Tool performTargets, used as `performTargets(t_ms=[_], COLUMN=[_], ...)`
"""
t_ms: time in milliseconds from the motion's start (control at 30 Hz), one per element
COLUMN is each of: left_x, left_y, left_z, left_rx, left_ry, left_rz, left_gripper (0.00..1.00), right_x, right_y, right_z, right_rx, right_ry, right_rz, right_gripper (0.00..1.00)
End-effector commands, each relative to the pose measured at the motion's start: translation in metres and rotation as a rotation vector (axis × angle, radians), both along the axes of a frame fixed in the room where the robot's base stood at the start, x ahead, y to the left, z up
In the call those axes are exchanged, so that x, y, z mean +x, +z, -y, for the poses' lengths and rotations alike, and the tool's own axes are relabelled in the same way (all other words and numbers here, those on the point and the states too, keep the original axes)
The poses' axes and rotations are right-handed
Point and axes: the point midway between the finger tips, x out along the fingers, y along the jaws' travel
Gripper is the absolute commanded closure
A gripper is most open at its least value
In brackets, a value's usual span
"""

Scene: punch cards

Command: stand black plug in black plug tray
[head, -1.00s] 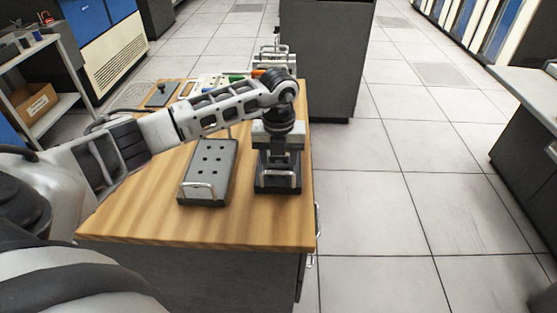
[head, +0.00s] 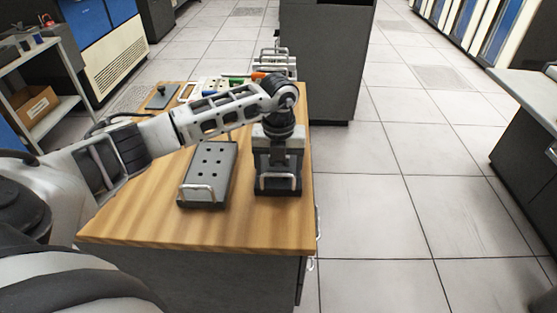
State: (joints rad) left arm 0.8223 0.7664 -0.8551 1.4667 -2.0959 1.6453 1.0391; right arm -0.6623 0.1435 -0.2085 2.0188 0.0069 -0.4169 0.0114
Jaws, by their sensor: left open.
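My left gripper (head: 278,160) points straight down over a dark tray with a metal handle (head: 278,187) at the table's right side. It is open; its fingertips blend with the dark tray, and I cannot tell whether anything stands between them. A second tray (head: 208,172), with a grey holed top, a dark base and a metal handle, lies to the left; its visible holes look empty. I cannot tell which one is the black plug tray. No black plug can be made out. My right gripper is out of view.
The wooden table (head: 150,222) is bare at its front left. Behind my arm lie a green piece (head: 237,80), an orange piece (head: 258,75) and a dark plate with a knob (head: 162,97). A dark cabinet (head: 325,60) stands behind the table.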

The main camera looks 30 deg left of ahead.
Motion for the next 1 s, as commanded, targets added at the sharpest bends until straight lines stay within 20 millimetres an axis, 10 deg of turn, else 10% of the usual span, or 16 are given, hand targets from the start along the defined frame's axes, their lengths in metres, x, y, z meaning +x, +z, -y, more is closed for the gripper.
performTargets(t_ms=[167, 700, 1000], left_x=[0.001, 0.001, 0.0], left_y=[0.003, 0.127, 0.158], left_z=[0.0, 0.0, 0.0], left_rx=[0.0, 0.0, 0.0], left_ry=[0.0, 0.0, -0.001], left_rz=[0.004, 0.004, 0.0], left_gripper=[0.27, 0.27, 0.27], right_x=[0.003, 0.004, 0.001], right_y=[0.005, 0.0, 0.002], right_z=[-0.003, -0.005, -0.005], right_rx=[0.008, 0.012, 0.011], right_ry=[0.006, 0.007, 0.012], right_rz=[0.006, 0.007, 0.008], right_gripper=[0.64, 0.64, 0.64])
